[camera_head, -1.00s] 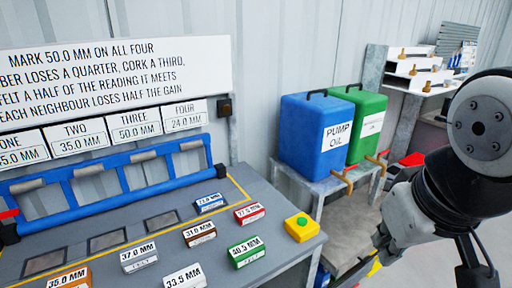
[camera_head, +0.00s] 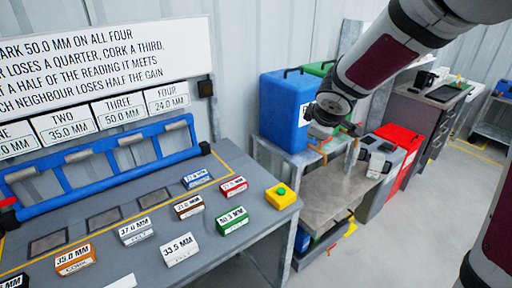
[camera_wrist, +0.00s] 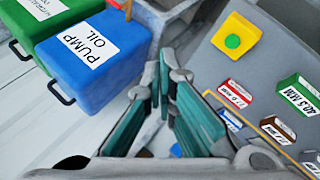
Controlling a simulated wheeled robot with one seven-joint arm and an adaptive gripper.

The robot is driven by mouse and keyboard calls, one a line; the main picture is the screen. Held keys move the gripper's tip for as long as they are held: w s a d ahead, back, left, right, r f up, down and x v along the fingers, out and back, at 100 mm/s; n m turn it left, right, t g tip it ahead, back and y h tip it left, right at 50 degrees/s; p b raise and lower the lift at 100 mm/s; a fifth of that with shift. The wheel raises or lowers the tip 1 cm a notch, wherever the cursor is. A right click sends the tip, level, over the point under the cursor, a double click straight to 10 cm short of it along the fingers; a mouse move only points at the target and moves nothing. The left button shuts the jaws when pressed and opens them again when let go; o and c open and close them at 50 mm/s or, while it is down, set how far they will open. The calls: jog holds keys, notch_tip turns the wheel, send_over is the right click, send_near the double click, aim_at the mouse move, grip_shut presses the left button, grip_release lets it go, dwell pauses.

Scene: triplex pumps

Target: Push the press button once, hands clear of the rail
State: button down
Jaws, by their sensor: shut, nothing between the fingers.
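The press button is a yellow box (camera_head: 282,196) with a round green top, on the right front corner of the grey bench. In the wrist view the same yellow box (camera_wrist: 233,40) is at the upper right, its green top uncovered. My gripper (camera_wrist: 171,85) is shut and empty, its teal-padded fingers apart from the button, to its left in that view. In the head view my arm reaches in from the top right, its end in front of the oil cans; the fingertips cannot be made out there. The blue rail (camera_head: 105,169) runs along the bench's back, clear of my arm.
Several labelled blocks lie on the bench, with a green one (camera_head: 232,220) and a red one (camera_head: 233,187) close to the button. A blue pump oil can (camera_head: 283,112) and a green can stand on a rack behind. A red bin (camera_head: 401,150) is further right.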

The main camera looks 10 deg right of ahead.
jog(key=w+a+f+n+y+p, duration=0.2)
jog(key=w+f+n+y, duration=0.1)
jog(key=w+f, duration=0.15)
jog(key=n+y+p, duration=0.2)
jog(key=n+y, duration=0.2)
jog(key=y, duration=0.1)
send_over(280, 192)
notch_tip(280, 192, down, 7)
jog(key=shift+r, duration=0.15)
jog(key=shift+w+d, duration=0.1)
jog(key=shift+f+b, duration=1.55)
jog(key=shift+f, duration=2.9)
jog(key=shift+f, duration=0.4)
